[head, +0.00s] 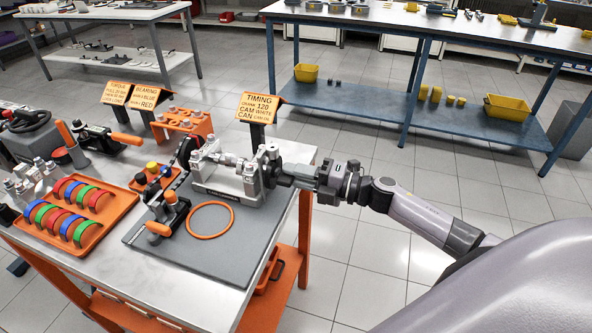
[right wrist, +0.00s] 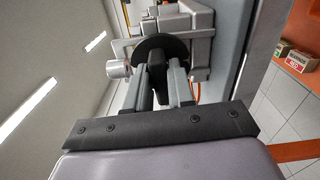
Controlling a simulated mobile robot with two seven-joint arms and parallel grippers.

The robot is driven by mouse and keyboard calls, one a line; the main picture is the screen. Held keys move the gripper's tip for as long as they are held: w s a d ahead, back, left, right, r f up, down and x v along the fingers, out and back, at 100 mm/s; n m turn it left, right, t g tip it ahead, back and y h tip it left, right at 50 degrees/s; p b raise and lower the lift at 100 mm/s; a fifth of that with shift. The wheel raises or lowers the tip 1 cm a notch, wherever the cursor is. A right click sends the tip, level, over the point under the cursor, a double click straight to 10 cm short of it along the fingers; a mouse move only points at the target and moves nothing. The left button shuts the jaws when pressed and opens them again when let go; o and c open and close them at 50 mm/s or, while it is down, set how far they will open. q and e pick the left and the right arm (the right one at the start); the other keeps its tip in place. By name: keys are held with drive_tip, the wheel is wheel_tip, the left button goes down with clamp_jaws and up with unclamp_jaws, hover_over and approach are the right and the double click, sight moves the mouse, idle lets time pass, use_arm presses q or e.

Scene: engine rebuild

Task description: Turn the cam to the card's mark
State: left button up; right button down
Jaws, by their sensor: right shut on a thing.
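The orange timing card (head: 258,107) stands behind the engine fixture; its lettering reads TIMING, CRANK 120, CAM WHITE, and the lowest line is unclear. The grey engine fixture (head: 228,190) with its shaft sits on the grey mat. At its right end is a dark disc (right wrist: 150,50) with a dark knob (right wrist: 157,72) in front, likely the cam's. My right gripper (head: 287,172) reaches in from the right and is shut on this knob; its fingers (right wrist: 160,88) flank it in the right wrist view. I cannot make out the cam's marks. My left gripper is not in view.
The grey mat (head: 160,248) also bears an orange ring (head: 210,221) and a black tool with an orange handle (head: 168,215). An orange tray (head: 80,238) of coloured bearing shells lies left. More cards (head: 148,97) and an orange rack (head: 182,125) stand behind. The floor right of the table is clear.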

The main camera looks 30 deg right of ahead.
drive_tip(key=shift+m, duration=0.3)
idle(0.4)
drive_tip(key=c, duration=1.1)
unclamp_jaws()
drive_tip(key=shift+o, duration=0.2)
drive_tip(key=shift+s+d, duration=0.1)
drive_tip(key=shift+d, duration=0.05)
drive_tip(key=b+v, duration=0.1)
drive_tip(key=v, duration=0.6)
